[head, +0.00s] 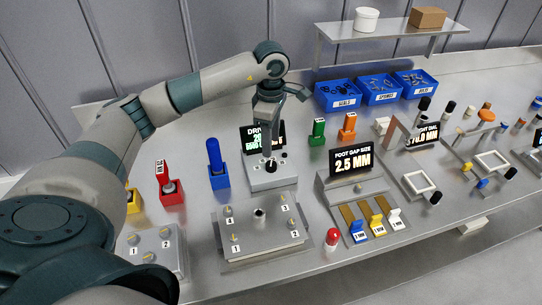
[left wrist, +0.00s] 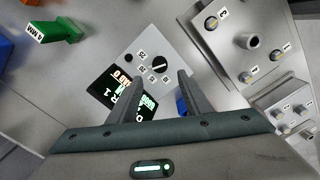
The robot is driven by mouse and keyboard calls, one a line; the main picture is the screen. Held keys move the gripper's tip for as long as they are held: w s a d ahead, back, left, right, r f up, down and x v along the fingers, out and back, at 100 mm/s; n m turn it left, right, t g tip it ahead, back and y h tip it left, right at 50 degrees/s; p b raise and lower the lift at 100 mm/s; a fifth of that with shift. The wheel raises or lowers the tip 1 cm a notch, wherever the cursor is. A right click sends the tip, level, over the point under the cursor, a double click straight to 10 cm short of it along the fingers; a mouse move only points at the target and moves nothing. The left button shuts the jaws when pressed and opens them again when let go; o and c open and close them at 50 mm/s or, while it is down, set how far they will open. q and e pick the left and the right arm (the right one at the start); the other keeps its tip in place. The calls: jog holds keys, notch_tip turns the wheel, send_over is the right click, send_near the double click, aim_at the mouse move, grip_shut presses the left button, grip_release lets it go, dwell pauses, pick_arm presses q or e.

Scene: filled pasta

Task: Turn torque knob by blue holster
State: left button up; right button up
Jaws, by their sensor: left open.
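The torque knob (left wrist: 159,64) is a small black dial with a pale mark, on a grey box (head: 288,178) ringed with numbers. A lit driver display (left wrist: 124,92) stands on that box, partly behind my finger in the left wrist view. The blue holster (head: 220,181) holds a blue-handled tool (head: 214,155) left of the box. A bit of blue (left wrist: 181,104) shows behind a finger in the left wrist view. My left gripper (left wrist: 160,76) is open and empty, pointing down above the box, its fingertips either side of the knob's line of view. Contact cannot be told.
A red holster (head: 172,190) stands left of the blue one. A plate with numbered bolts (head: 262,238) lies in front. Green (head: 316,132) and orange (head: 347,127) holsters stand behind right.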

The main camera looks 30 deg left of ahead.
aim_at(271, 163)
pick_arm(q)
notch_tip(271, 163, down, 8)
jog(key=p, duration=0.2)
jog(key=shift+r+p, duration=0.15)
jog(key=shift+p, duration=0.25)
jog(key=shift+f, duration=0.45)
jog(key=c, duration=1.1)
